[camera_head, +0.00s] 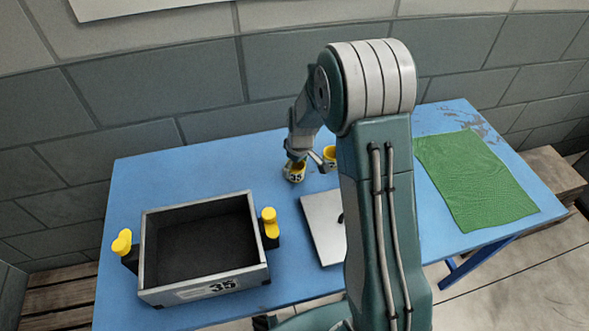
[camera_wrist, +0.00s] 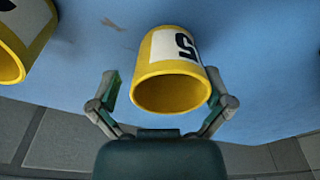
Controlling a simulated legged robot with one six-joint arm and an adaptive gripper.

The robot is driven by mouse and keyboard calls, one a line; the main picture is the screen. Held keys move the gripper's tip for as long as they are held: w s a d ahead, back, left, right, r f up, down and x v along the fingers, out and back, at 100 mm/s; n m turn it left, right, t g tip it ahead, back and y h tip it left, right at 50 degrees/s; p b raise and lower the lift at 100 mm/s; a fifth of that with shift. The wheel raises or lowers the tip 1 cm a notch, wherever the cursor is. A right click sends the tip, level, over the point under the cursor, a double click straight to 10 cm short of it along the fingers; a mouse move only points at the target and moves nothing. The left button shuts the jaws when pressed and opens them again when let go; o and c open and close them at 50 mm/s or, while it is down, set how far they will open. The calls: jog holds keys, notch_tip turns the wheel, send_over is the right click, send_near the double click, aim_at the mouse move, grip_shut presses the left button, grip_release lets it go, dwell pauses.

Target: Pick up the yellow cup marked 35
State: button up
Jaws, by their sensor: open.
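The yellow cup marked 35 (camera_head: 294,172) stands on the blue table, below the end of my arm. In the wrist view a yellow cup (camera_wrist: 172,62) with a white label and part of a black digit has its mouth toward the camera. My gripper (camera_wrist: 163,88) is open, one finger on each side of this cup; I cannot tell whether either touches it. In the head view my gripper (camera_head: 300,159) is small and partly covers the cups' area. A second yellow cup (camera_head: 329,155) stands close by on the right, partly hidden by my arm.
An open metal box marked 35 (camera_head: 215,288) with yellow-knobbed sides stands at the left of the blue table (camera_head: 140,180). A grey plate (camera_head: 321,232) with a dark handle lies near the middle. A green cloth (camera_head: 478,180) lies at the right. A block wall (camera_head: 230,75) stands behind.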

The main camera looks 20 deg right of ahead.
jog(key=shift+d, duration=0.6)
jog(key=shift+c, duration=0.9)
jog(key=shift+a, duration=0.2)
jog(key=c, duration=0.5)
jog(key=shift+a, duration=0.3)
jog(key=c, duration=0.3)
jog(key=shift+a, duration=0.2)
jog(key=shift+c, duration=0.3)
